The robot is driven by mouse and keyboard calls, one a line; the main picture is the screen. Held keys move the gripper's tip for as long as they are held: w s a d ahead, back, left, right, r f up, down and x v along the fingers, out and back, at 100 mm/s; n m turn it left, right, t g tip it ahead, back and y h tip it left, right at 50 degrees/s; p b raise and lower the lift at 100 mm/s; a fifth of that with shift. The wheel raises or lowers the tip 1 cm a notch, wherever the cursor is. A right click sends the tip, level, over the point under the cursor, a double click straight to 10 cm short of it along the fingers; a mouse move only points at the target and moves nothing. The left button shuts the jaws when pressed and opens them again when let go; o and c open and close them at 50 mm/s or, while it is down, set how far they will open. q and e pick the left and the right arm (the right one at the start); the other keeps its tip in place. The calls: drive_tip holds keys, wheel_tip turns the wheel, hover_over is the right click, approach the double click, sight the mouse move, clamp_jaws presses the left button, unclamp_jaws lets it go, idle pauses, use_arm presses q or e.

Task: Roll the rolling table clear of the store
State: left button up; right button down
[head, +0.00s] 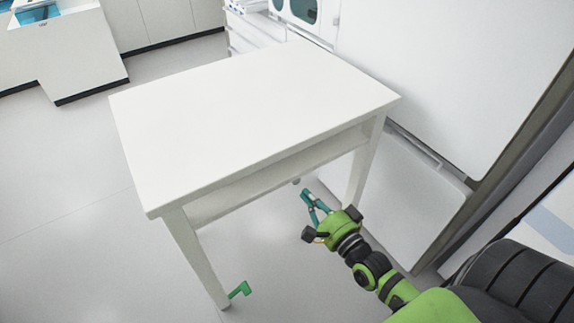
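The rolling table (245,115) has a white rectangular top, a shelf or apron below it and white legs. It stands close beside the tall white panels of what may be the store (460,75). A green lever-like piece (240,290) sticks out at the foot of its front left leg. My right gripper (314,202) is low in front of the table, left of its right front leg. It points up and left, with teal fingers close together; whether they are fully shut is too small to tell. No held object shows. My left gripper is out of view.
A white counter (75,55) stands at the upper left, with grey-white cabinets (165,20) behind. The pale floor (60,215) is clear left of and in front of the table.

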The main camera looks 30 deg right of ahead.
drive_tip(key=w+p, duration=0.2)
drive_tip(key=w, duration=0.9)
drive_tip(key=shift+w+a+f, duration=0.15)
drive_tip(key=shift+a, duration=0.15)
